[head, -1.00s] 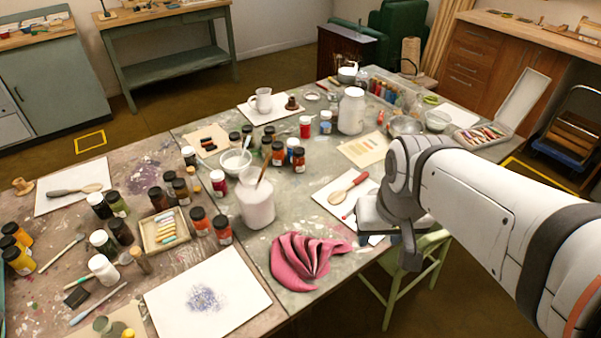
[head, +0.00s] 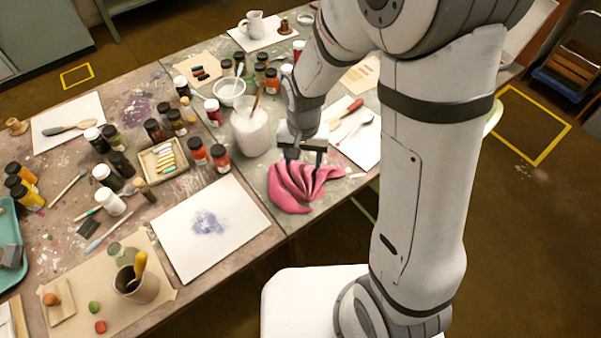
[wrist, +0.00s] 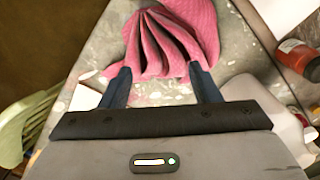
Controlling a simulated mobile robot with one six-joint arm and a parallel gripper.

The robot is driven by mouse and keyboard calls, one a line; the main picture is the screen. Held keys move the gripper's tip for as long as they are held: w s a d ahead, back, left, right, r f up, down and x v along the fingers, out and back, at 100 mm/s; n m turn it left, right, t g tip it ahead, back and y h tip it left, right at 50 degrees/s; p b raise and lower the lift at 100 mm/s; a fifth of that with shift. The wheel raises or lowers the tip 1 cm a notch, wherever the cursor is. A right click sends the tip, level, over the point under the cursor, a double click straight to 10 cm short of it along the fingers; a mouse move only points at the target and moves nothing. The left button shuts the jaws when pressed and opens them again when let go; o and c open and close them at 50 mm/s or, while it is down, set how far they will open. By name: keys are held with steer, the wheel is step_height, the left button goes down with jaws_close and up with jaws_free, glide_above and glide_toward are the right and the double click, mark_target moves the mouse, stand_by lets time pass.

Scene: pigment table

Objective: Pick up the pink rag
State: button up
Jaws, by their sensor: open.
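The pink rag (head: 297,187) lies in gathered folds near the front edge of the paint-stained table (head: 262,222). My gripper (head: 304,162) is over the rag's far side, pointing down, in the head view. In the wrist view the rag (wrist: 172,40) is at the top centre, ahead of my open fingers (wrist: 162,78). The two fingertips are apart, near the rag's lower edge in that view. No cloth is clearly held between them. Whether the fingertips touch the rag cannot be told.
A whitish jar with a brush (head: 250,130) stands just left of my gripper. Orange-labelled paint jars (head: 220,157) are left of the rag. A white sheet with a blue smudge (head: 210,228) lies front left. A sheet with a red-handled tool (head: 352,135) lies to the right.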

mark_target(303, 174)
steer(key=f, duration=0.6)
steer(key=shift+w+f, duration=0.3)
steer(key=shift+f, duration=0.1)
steer(key=c, duration=1.1)
step_height(303, 174, up, 10)
steer(key=shift+r, duration=0.1)
steer(key=o, duration=0.5)
steer(key=c, duration=0.4)
steer(key=shift+d, duration=0.1)
